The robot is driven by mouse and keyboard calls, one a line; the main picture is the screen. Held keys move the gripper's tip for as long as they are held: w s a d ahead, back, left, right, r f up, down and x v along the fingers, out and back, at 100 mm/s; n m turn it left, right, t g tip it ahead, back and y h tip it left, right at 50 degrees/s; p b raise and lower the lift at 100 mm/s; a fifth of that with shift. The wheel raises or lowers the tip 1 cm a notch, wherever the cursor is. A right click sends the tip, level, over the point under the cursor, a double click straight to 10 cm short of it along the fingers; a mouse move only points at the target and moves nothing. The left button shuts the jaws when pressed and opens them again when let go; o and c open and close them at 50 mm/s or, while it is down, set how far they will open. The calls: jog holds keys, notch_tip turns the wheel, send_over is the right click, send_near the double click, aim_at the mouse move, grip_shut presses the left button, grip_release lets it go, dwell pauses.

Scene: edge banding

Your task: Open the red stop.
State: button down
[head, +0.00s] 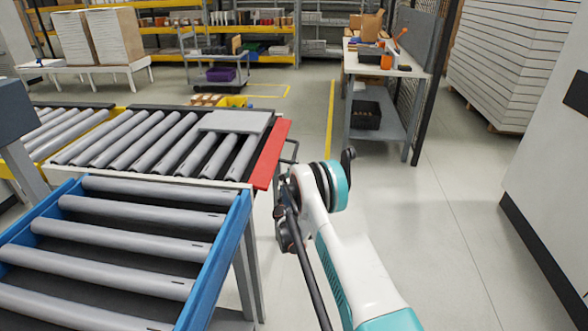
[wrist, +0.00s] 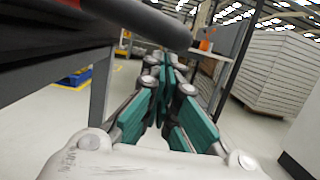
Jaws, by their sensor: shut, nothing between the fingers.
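The red stop (head: 270,155) is a red plate along the right end of the grey roller conveyor (head: 150,140). A dark handle (head: 291,147) sticks out to the right of the red stop. A flat grey panel (head: 235,122) lies on the rollers just left of the stop. My gripper (wrist: 165,72) is shut and empty in the wrist view, its teal and grey fingers pointing away. A dark bar crosses above the fingers there; I cannot tell if they touch it. In the head view my wrist is close to the stop's near end, and the fingers are not clear.
A blue-framed roller section (head: 215,255) is at the near left. A workbench (head: 385,65) with an orange tool stands at the back right, and a cart (head: 215,65) behind the conveyor. A white cabinet (head: 555,170) is at the right. The floor between is clear.

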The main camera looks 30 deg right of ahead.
jog(key=r+n, duration=0.1)
jog(key=n, duration=0.1)
jog(key=r+n+y, duration=0.1)
jog(key=r, duration=0.1)
jog(key=d+r+n+t+y+p, duration=0.1)
jog(key=r+n, duration=0.1)
jog(key=shift+s+r+n, duration=0.15)
jog(key=shift+s+n, duration=0.15)
jog(key=shift+s, duration=0.05)
